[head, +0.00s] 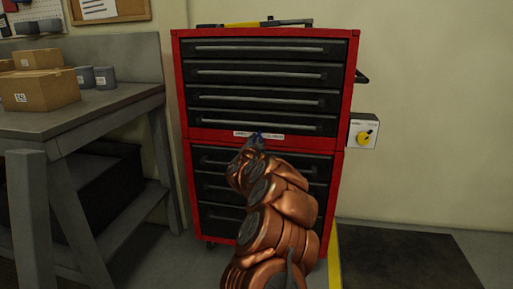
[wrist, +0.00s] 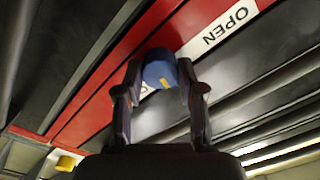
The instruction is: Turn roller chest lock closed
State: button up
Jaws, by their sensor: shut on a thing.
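The red roller chest (head: 348,90) with black drawers stands against the wall in the head view. Its blue lock knob (wrist: 160,70) is on the red band between the upper and lower drawers. My gripper (wrist: 160,78) is shut on the knob, one finger on each side; a yellow mark shows on the knob. The white OPEN label (wrist: 228,24) lies to the knob's upper right in the wrist view. The label's other end is mostly hidden by the gripper. In the head view my arm covers part of the lower drawers, and the label strip (head: 242,134) looks small.
A workbench (head: 110,101) with cardboard boxes (head: 40,90) and grey cups stands left of the chest. A wall box (head: 361,126) with a yellow knob is at the right. A yellow-handled tool (head: 245,24) lies on top. The floor at right looks open, with a dark mat (head: 407,262).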

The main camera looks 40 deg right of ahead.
jog(key=m+b, duration=0.1)
jog(key=m, duration=0.1)
jog(key=shift+f+m+b, duration=0.25)
jog(key=shift+m+b, duration=0.15)
jog(key=shift+r+m+b, duration=0.2)
jog(key=shift+m+b, duration=0.8)
jog(key=shift+m, duration=0.5)
jog(key=o, duration=1.1)
jog(key=shift+o, duration=0.2)
jog(key=shift+s, duration=0.1)
jog(key=v, duration=1.2)
jog(key=shift+r, duration=0.2)
